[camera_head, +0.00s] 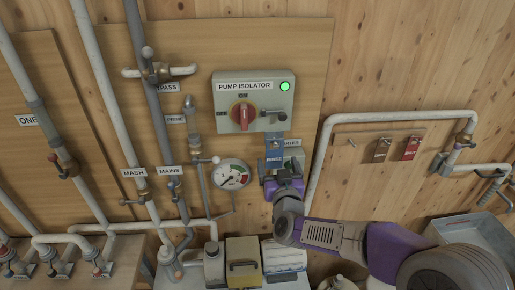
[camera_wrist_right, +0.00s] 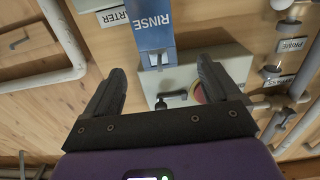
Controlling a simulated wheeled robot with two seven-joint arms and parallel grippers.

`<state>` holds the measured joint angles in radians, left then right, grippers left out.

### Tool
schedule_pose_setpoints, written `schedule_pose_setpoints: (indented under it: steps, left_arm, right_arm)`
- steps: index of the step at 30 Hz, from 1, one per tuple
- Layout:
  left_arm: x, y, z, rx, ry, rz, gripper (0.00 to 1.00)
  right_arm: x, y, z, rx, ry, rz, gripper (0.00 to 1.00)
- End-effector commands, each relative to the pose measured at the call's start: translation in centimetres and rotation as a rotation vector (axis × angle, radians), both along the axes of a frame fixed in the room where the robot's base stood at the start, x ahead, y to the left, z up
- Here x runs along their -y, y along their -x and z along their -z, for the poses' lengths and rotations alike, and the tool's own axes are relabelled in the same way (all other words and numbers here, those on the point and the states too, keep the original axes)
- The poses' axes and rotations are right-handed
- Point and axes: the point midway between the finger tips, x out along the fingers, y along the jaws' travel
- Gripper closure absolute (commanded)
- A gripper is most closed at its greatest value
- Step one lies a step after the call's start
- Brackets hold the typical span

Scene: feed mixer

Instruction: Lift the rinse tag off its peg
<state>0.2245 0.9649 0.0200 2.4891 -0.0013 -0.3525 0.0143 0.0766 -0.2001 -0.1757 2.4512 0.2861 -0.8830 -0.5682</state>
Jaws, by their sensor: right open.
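The blue rinse tag (camera_head: 274,148) hangs on the wall just below the pump isolator box, in front of the starter box. In the right wrist view the tag (camera_wrist_right: 150,28) appears upside down, with its white lettering readable. I cannot make out its peg clearly. My right gripper (camera_head: 282,174) is at the tag's lower part in the head view. In the wrist view the right gripper (camera_wrist_right: 161,67) is open, with its fingers apart on either side of the tag's line. Contact with the tag cannot be told. My left gripper is not in view.
The pump isolator (camera_head: 253,101) has a red knob, a black lever and a lit green lamp. A gauge (camera_head: 231,174) and pipes stand left of my gripper. A board (camera_head: 345,175) at right carries a bare peg, a brown tag (camera_head: 382,149) and a red tag (camera_head: 411,148).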

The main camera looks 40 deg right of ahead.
Motion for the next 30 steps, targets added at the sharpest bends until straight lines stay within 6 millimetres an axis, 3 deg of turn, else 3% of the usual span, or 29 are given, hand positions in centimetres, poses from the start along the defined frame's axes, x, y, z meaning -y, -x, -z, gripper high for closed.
schedule_pose_setpoints:
  steps: [5,18,30]
  left_arm:
    - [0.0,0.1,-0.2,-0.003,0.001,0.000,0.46]
    - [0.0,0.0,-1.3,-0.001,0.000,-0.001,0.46]
    - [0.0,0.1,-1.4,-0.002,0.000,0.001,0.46]
  right_arm:
    - [0.5,-0.9,0.0,-0.001,0.000,0.001,0.11]
    - [3.3,-6.0,0.0,-0.002,0.001,0.001,0.11]
    - [3.7,-6.6,0.1,-0.001,0.000,0.000,0.12]
